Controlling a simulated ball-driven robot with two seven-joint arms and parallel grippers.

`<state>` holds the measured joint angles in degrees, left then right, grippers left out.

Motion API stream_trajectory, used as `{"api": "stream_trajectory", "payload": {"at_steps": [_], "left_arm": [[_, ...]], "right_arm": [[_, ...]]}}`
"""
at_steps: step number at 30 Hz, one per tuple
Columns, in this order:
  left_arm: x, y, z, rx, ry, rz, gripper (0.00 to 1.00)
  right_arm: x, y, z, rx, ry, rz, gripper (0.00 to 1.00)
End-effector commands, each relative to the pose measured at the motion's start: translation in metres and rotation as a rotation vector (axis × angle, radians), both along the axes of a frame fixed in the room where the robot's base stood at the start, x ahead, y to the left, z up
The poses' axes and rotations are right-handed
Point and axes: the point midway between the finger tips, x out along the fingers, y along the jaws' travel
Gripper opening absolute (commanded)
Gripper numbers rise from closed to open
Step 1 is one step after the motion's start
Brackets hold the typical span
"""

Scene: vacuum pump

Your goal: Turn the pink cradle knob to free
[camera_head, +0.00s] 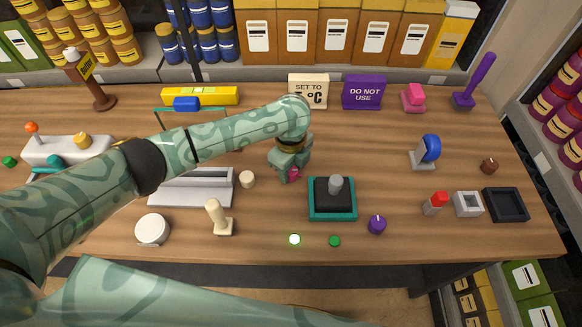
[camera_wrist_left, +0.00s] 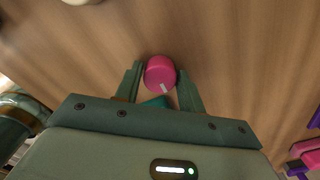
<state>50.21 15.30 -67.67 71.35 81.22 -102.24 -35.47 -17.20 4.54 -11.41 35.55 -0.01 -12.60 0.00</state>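The pink knob (camera_wrist_left: 160,73) is a round dial with a pale pointer mark on its lower right edge in the left wrist view. A teal piece (camera_wrist_left: 156,102) shows between the fingers, partly hidden. In the head view the pink knob (camera_head: 293,173) shows only in part beneath my left gripper (camera_head: 290,170), which points down at the table. My right gripper is not in view.
A teal-framed black block with a grey knob (camera_head: 335,187) stands just right of my left gripper. A cream peg (camera_head: 247,179) and a grey tray (camera_head: 190,190) are to its left. Signs (camera_head: 308,90) stand behind.

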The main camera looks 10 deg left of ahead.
Motion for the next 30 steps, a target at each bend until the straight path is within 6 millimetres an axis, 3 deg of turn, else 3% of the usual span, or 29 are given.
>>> {"api": "stream_trajectory", "payload": {"at_steps": [1,3,14,30], "left_arm": [[0.000,0.000,0.000,0.000,0.000,0.000,0.25],[0.000,0.000,0.000,0.000,0.000,0.000,0.11],[0.000,0.000,0.003,0.000,0.001,0.042,0.11],[-0.001,-0.001,0.006,0.000,0.004,0.461,0.11]], "right_arm": [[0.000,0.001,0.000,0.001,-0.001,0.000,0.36],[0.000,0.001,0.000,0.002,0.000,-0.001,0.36],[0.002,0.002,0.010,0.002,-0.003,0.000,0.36],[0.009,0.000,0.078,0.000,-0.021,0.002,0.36]]}}
